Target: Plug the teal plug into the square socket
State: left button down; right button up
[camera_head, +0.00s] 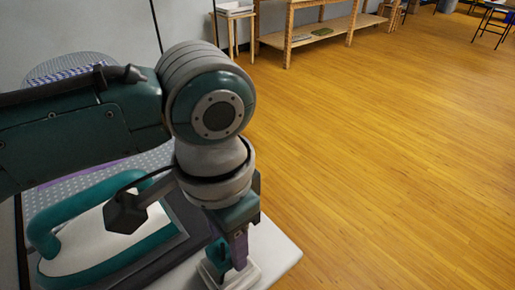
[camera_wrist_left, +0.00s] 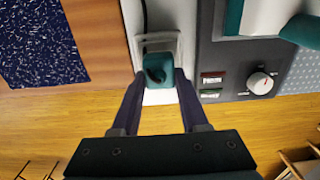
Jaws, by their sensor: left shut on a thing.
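The teal plug (camera_wrist_left: 157,66) is between the two fingers of my left gripper (camera_wrist_left: 159,80), which is shut on it. A dark cord runs up from the plug in the left wrist view. The pale square socket (camera_wrist_left: 172,39) frames the plug there; I cannot tell how far the plug sits in it. In the head view my left gripper (camera_head: 238,252) points down at the pale socket (camera_head: 246,278) near the table's corner. Part of the plug (camera_head: 217,254) shows beside the finger. My right gripper is not in view.
A teal and white iron (camera_head: 110,236) stands on a dark base left of the gripper. The base has a dial (camera_wrist_left: 260,83) and small switches. A speckled dark blue panel (camera_wrist_left: 40,45) is at the left in the wrist view. Wooden floor (camera_head: 390,150) lies open to the right.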

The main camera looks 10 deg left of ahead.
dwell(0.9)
pick_arm(q)
jog(key=shift+p, duration=0.4)
jog(key=shift+p, duration=0.65)
dwell(1.0)
jog(key=shift+f+b, duration=0.4)
jog(key=shift+f, duration=0.35)
jog(key=shift+c, duration=1.7)
grip_release()
jog(key=shift+r, duration=0.1)
notch_tip(320, 180, up, 10)
jog(key=shift+f+p, duration=0.1)
jog(key=shift+p, duration=0.8)
